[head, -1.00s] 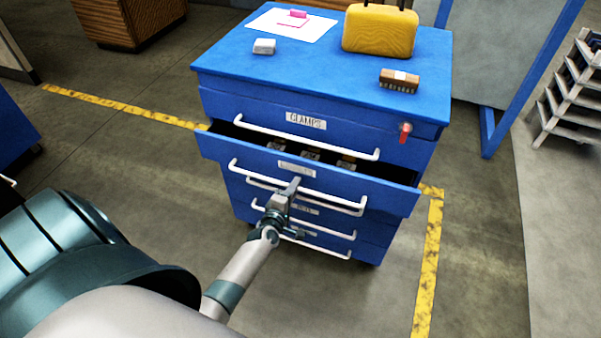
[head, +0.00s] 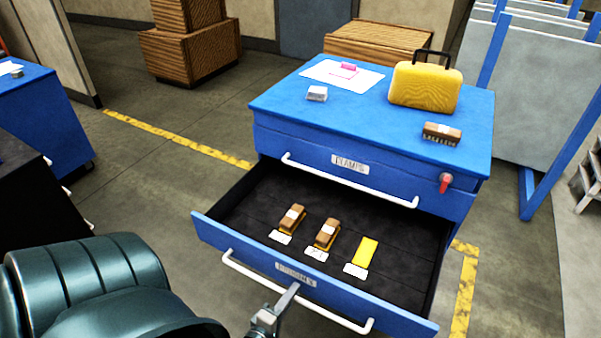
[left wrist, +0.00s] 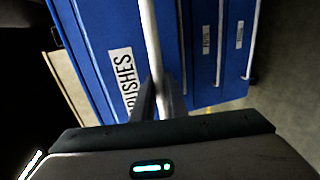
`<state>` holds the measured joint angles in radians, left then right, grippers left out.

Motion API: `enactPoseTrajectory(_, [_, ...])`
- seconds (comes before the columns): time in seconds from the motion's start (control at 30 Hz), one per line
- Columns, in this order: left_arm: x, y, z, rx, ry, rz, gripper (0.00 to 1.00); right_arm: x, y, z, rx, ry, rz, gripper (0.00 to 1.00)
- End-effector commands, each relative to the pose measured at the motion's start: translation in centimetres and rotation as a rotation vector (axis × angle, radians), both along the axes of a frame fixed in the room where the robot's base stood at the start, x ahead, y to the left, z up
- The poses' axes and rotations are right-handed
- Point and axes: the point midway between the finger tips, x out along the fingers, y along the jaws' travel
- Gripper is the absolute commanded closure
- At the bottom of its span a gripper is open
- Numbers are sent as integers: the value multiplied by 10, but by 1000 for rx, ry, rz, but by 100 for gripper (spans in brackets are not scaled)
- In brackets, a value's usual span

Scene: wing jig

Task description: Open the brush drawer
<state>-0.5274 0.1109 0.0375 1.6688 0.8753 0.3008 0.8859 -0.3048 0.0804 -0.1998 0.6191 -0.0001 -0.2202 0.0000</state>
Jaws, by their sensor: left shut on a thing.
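The brush drawer (head: 203,228) of the blue cabinet stands wide open in the head view. Inside it are two brown brushes (head: 292,218) (head: 327,234) on yellow marks and one bare yellow mark (head: 366,252), each with a white label. My left gripper (head: 286,300) is at the white handle (head: 340,319) on the drawer front and shut on it. The left wrist view shows the same handle (left wrist: 150,40) running between the fingers, beside a label reading "BRUSHES" (left wrist: 124,80). My right gripper is in neither view.
The clamps drawer (head: 330,172) above is shut, with a red tag (head: 445,183) at its right. On the cabinet top (head: 290,95) are a yellow case (head: 426,86), a brush (head: 442,133), a white block (head: 317,93) and a paper sheet (head: 335,72). A blue-framed panel (head: 520,120) stands at right.

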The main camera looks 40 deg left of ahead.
Motion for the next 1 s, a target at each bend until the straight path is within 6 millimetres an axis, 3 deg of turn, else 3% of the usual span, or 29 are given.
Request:
enactPoseTrajectory(0.2, [-46,-11,-1,0,2,-2,100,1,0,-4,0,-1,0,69])
enactPoseTrajectory(0.4, [-72,-18,-1,0,2,-2,100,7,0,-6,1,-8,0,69])
enactPoseTrajectory(0.93, [-82,-20,0,0,0,-1,100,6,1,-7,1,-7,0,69])
enactPoseTrajectory(0.97, [-82,-20,0,0,0,-1,81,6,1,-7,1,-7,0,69])
enactPoseTrajectory(1.0, [-82,-20,0,0,0,-1,81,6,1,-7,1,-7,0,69])
